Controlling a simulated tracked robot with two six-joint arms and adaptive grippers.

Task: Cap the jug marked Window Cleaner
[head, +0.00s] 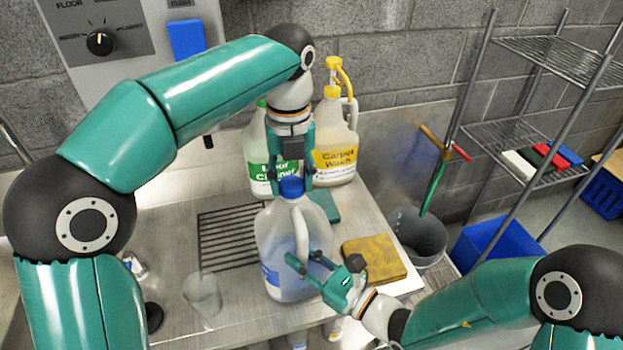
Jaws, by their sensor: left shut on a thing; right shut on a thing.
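A clear jug (278,237) with bluish liquid stands upright at the front of the steel counter. Its blue label (270,277) is turned away and I cannot read it. A blue cap (291,187) is at the jug's mouth; I cannot tell whether it is seated. My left gripper (290,178) comes down from above, shut on the blue cap, with a finger on either side. My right gripper (307,259) reaches in from the right, shut on the jug at its lower handle side.
A Floor Cleaner jug (256,160) and a Carpet Wash jug (336,145) with a yellow pump stand behind. A yellow sponge (374,260) lies right of the jug, a clear cup (203,294) to its left. A drain grate (227,238) and a grey bucket (418,235) are nearby.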

